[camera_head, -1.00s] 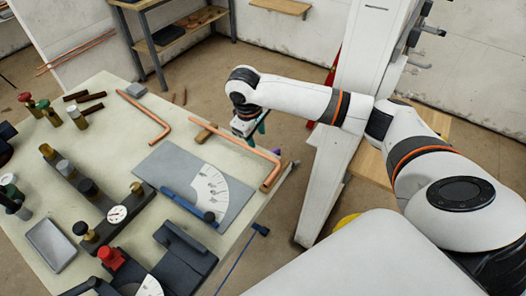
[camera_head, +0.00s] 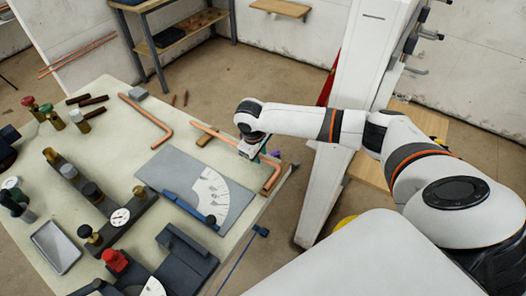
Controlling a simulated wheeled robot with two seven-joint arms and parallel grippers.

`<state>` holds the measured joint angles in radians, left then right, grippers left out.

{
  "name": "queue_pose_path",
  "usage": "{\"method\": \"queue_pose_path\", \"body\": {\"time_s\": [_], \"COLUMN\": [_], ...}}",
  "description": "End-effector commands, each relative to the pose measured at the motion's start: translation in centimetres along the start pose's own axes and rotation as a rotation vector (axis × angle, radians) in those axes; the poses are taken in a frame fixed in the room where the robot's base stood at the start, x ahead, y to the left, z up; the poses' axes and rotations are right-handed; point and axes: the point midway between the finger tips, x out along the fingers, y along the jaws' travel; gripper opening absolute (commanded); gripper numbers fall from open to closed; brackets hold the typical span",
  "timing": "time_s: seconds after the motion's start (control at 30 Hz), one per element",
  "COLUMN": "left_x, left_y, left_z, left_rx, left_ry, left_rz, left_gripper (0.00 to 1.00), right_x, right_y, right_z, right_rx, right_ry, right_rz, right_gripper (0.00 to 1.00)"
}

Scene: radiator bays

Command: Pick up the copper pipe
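A bent copper pipe (camera_head: 211,130) lies near the far right edge of the workbench, its bent end (camera_head: 272,178) towards the right corner. A second bent copper pipe (camera_head: 148,121) lies further left on the same bench. My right gripper (camera_head: 249,153) points down over the middle of the first pipe and hides part of it. Its fingers are small and partly hidden, so I cannot tell if they touch the pipe or are open. My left gripper is not in view.
A grey plate with a white angle scale (camera_head: 211,190) lies just in front of the pipe. A wooden block (camera_head: 206,136) is beside it. Brass fittings, a gauge (camera_head: 120,217) and a grey tray (camera_head: 56,246) crowd the left. A shelf (camera_head: 175,32) stands behind.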

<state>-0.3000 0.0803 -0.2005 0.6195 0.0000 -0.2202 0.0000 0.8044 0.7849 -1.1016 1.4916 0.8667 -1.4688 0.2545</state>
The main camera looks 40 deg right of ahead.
Motion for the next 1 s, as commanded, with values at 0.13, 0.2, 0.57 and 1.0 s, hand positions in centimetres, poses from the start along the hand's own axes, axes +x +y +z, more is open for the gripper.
{"method": "queue_pose_path", "body": {"time_s": [0.13, 0.2, 0.57, 1.0], "left_x": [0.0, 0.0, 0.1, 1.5], "left_y": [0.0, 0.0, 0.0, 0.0], "left_z": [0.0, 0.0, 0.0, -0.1], "left_rx": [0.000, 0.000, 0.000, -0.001], "left_ry": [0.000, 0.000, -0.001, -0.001], "left_rz": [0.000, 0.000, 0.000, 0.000], "left_gripper": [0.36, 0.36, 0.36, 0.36], "right_x": [0.0, 0.0, -0.6, -8.4], "right_y": [0.0, 0.0, -0.2, -1.7], "right_z": [0.0, 0.0, 0.1, 0.2], "right_rx": [0.000, 0.000, 0.000, 0.001], "right_ry": [0.000, 0.000, -0.002, -0.005], "right_rz": [0.000, 0.000, -0.001, -0.001], "right_gripper": [0.01, 0.00, 0.00, 0.00]}}
